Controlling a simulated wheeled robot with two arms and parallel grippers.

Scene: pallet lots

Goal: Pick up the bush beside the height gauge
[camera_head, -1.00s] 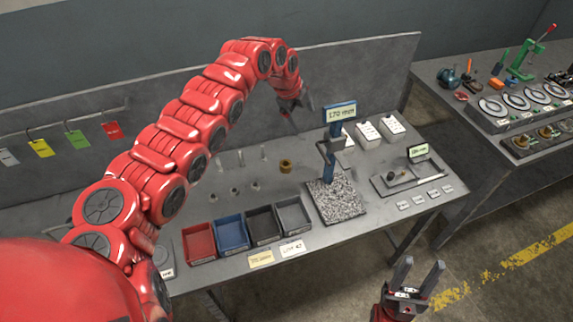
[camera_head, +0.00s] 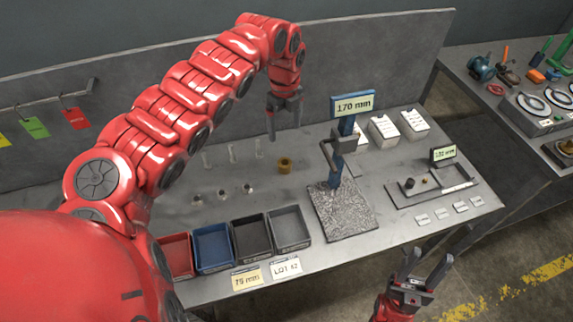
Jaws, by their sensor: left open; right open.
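The bush (camera_head: 285,165) is a small brass-coloured ring standing on the grey bench, left of the height gauge. The height gauge (camera_head: 335,165) has a blue column, a display reading 170 mm and a speckled base plate (camera_head: 343,212). My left gripper (camera_head: 284,136) is open and points down above and behind the bush in the picture, apart from it. My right gripper (camera_head: 428,265) is open and empty in front of the bench, low in the picture.
Red, blue, black and grey bins (camera_head: 289,228) line the front edge, with label cards before them. Several small clear pegs (camera_head: 232,153) stand left of the bush. A tray (camera_head: 432,186) with small parts and a display lies at the right. A second bench stands far right.

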